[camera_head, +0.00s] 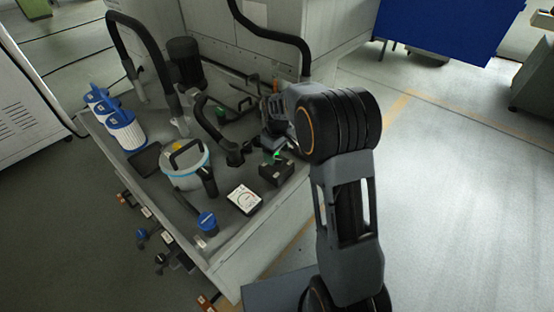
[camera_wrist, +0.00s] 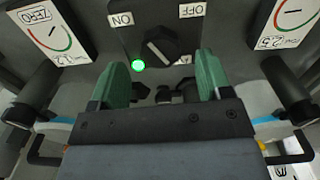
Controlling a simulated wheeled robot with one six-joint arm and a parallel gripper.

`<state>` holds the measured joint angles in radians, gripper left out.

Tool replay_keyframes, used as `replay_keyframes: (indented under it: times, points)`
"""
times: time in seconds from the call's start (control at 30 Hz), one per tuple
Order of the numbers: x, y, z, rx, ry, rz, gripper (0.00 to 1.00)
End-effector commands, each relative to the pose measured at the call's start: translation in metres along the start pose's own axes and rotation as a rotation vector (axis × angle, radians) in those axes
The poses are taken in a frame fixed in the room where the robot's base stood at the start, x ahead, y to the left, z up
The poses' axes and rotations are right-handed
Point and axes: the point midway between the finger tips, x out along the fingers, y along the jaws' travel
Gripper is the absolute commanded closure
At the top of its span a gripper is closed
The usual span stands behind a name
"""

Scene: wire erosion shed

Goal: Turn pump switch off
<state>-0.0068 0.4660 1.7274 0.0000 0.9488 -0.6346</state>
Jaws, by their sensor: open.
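The pump switch is a black rotary knob (camera_wrist: 160,47) on a dark panel, with an ON label (camera_wrist: 122,19) at its upper left and an OFF label (camera_wrist: 191,10) at its upper right. Its white mark slants towards the ON side. A green lamp (camera_wrist: 138,65) glows just below left of the knob. In the head view a black switch box (camera_head: 275,171) with a green light sits on the bench. My gripper (camera_wrist: 163,78) is open and empty, its green fingertips apart, below the knob in the wrist view. I cannot tell its exact distance from the knob.
White gauge cards (camera_wrist: 48,31) and (camera_wrist: 289,22) flank the switch in the wrist view. On the bench are a lidded tub (camera_head: 184,180), blue-and-white filters (camera_head: 125,132), a gauge (camera_head: 244,198), a blue knob (camera_head: 207,222) and thick black hoses (camera_head: 140,35). The floor at right is clear.

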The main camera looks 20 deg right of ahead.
Motion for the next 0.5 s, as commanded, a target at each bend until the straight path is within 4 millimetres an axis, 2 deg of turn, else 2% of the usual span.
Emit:
replay_keyframes:
  times: [0.03,0.2,0.5]
  points:
    - [0.008,0.0,0.0,0.0,-0.001,-0.001,0.28]
    - [0.023,0.0,0.0,-0.001,0.0,0.0,0.28]
    - [0.029,-0.001,0.0,-0.001,0.0,0.0,0.28]
